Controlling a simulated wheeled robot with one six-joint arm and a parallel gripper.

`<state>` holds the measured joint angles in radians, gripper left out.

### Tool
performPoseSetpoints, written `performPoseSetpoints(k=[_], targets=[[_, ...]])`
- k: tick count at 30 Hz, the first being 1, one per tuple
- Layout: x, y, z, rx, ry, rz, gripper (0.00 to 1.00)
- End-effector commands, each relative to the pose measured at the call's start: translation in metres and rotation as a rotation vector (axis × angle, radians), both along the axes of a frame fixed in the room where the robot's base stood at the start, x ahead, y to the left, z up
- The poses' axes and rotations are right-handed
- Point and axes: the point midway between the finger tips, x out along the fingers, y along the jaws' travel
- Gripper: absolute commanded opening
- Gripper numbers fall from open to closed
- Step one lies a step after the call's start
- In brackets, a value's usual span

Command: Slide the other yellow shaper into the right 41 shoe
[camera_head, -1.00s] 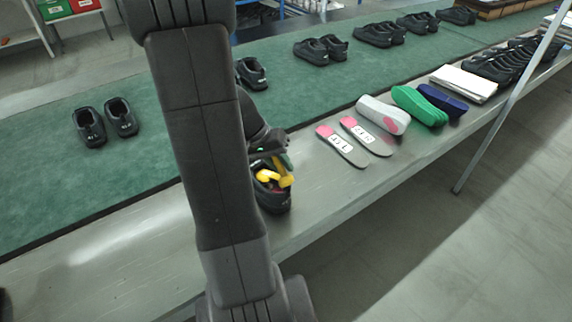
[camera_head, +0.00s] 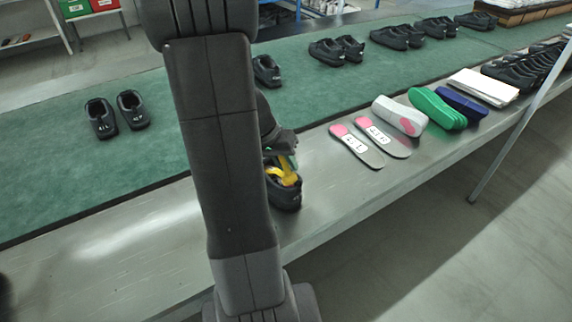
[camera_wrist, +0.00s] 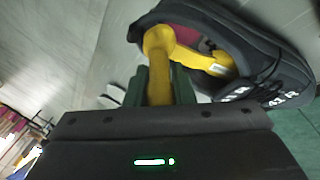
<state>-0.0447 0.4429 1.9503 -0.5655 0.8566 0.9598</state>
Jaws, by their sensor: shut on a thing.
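My gripper (camera_wrist: 158,85) is shut on a yellow shaper (camera_wrist: 159,48), held at the opening of a black shoe (camera_wrist: 262,52) in the wrist view. More yellow (camera_wrist: 205,62) shows inside this shoe, against its dark red lining; I cannot tell whether it is part of the same shaper. My arm hides part of the shoe and most of the gripper there.
Two insoles (camera_head: 357,146) with pink heels lie on the ledge to the right, beside a grey-and-pink form (camera_head: 398,116), green forms (camera_head: 437,108) and a white stack (camera_head: 484,86). Several black shoe pairs stand on the green belt (camera_head: 180,150). The near ledge is clear.

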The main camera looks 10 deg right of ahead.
Motion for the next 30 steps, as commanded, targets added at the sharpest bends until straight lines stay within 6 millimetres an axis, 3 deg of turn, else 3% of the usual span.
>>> performPoseSetpoints(k=[30], targets=[[-0.006, -0.004, -0.044, 0.124, -0.222, -0.001, 0.00]])
